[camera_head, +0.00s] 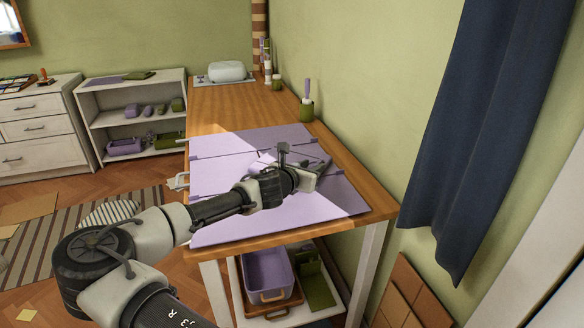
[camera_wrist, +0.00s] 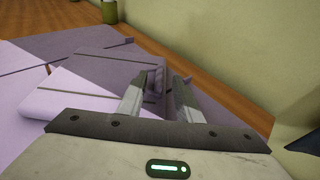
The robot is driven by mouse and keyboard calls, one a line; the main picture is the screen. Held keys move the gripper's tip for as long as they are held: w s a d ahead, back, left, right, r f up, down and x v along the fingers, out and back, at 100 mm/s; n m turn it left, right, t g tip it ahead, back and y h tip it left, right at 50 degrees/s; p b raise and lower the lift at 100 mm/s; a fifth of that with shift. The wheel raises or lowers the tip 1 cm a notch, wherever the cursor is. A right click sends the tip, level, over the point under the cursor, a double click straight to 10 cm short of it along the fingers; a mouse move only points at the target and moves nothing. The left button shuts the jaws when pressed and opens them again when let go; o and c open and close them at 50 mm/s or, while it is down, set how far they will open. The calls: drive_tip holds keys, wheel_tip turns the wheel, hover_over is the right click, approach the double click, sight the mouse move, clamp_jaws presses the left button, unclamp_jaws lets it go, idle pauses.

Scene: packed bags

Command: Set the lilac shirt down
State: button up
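A lilac folding board (camera_head: 225,178) lies open on the wooden table, its panels divided by dark seams. A lilac piece that looks like the folded shirt (camera_head: 262,160) lies on the board beside my gripper (camera_head: 318,168). In the wrist view the shirt (camera_wrist: 75,95) shows as a pale layer with a rounded edge, left of my fingers. My gripper (camera_wrist: 160,85) is low over the board's shaded right part, its two fingers apart. A small purple-grey shape shows between the fingertips; I cannot tell whether it is cloth. My arm hides part of the board.
The tabletop (camera_head: 232,105) is clear behind the board. A green pot (camera_head: 306,110) stands by the wall on the right. A pale rounded case (camera_head: 226,71) is at the far end. A lilac bin (camera_head: 267,273) sits on the shelf below. A dark curtain (camera_head: 480,120) hangs at right.

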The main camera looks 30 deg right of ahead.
drive_tip(key=shift+x, duration=1.3)
clamp_jaws()
wheel_tip(320, 180, up, 10)
drive_tip(key=p, duration=0.3)
drive_tip(key=a+n+t+y, duration=0.7)
drive_tip(key=a+n+y, duration=0.5)
drive_tip(key=a, duration=2.2)
wheel_tip(320, 180, up, 23)
drive_tip(key=p, duration=2.2)
drive_tip(key=shift+w, duration=0.3)
